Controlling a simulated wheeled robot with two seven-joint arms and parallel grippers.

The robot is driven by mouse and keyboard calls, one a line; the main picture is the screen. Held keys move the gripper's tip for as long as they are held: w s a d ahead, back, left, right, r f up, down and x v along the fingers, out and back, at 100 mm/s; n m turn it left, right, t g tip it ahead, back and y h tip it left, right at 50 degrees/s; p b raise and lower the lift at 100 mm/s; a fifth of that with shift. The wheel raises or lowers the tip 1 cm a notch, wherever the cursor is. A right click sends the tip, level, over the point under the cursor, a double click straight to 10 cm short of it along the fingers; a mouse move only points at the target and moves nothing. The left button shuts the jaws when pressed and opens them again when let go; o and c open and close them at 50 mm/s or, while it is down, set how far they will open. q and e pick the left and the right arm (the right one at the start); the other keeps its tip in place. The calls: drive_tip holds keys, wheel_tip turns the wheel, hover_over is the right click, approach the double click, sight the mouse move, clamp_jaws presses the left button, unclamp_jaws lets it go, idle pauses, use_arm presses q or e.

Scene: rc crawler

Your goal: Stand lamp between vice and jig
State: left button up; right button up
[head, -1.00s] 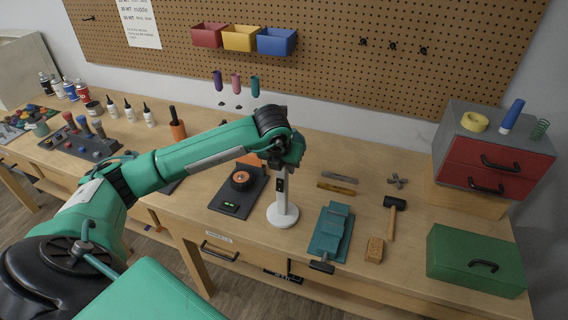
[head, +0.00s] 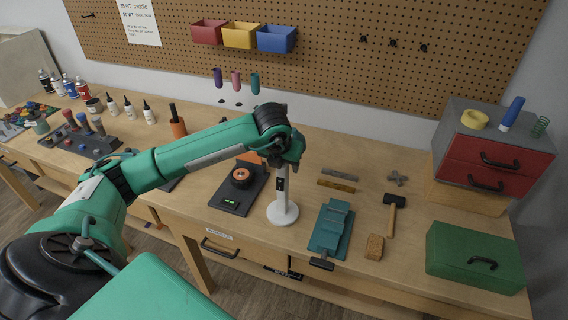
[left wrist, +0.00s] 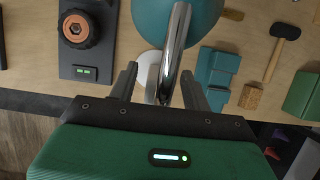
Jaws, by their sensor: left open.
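The lamp stands upright on the bench, its round white base (head: 283,213) between the jig and the vice. In the left wrist view its chrome stem (left wrist: 177,50) and teal shade (left wrist: 180,14) show close up. My left gripper (head: 282,183) is open at the lamp, with the stem between its fingers (left wrist: 158,85) in the wrist view. It hides the lamp's upper part in the head view. The jig (head: 228,199), a dark plate with an orange-hubbed wheel, lies left of the lamp. The teal vice (head: 331,227) is to its right. My right gripper is not in view.
A wooden block (head: 374,247), a hammer (head: 393,203) and a green toolbox (head: 474,258) lie right of the vice. A red drawer cabinet (head: 495,155) stands at the back right. The bench's front edge is close to the lamp.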

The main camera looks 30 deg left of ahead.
use_arm(q)
drive_tip(key=b+v, duration=0.3)
drive_tip(key=v, duration=0.8)
drive_tip(key=shift+s+r, duration=0.2)
drive_tip(key=shift+r, duration=0.1)
drive_tip(key=shift+d, duration=0.1)
